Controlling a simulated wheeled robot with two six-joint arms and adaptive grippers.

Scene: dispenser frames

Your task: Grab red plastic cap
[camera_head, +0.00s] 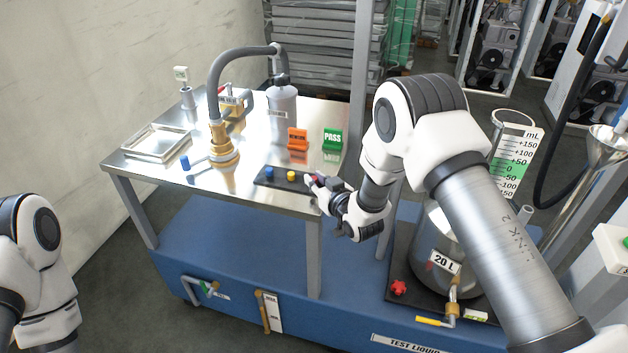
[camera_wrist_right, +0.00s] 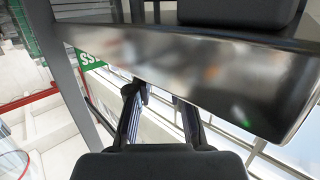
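The red plastic cap (camera_head: 313,178) is a small red spot at the right end of a dark strip (camera_head: 268,179) on the steel table, partly hidden by my right gripper. A blue cap (camera_head: 269,172) and a yellow cap (camera_head: 291,176) stand to its left on the strip. My right gripper (camera_head: 318,186) is at the table's front edge, right by the red cap. In the right wrist view its two fingers (camera_wrist_right: 160,97) are apart with nothing seen between them; the red cap does not show there. I cannot tell whether a finger touches the cap. My left gripper is out of view.
The steel table (camera_head: 225,191) also holds a hose nozzle (camera_head: 222,150), a grey bottle (camera_head: 282,105), an orange sign (camera_head: 297,139), a green PASS sign (camera_head: 332,139) and a tray (camera_head: 155,142). A steel 20 L vessel (camera_head: 437,245) stands right of the table.

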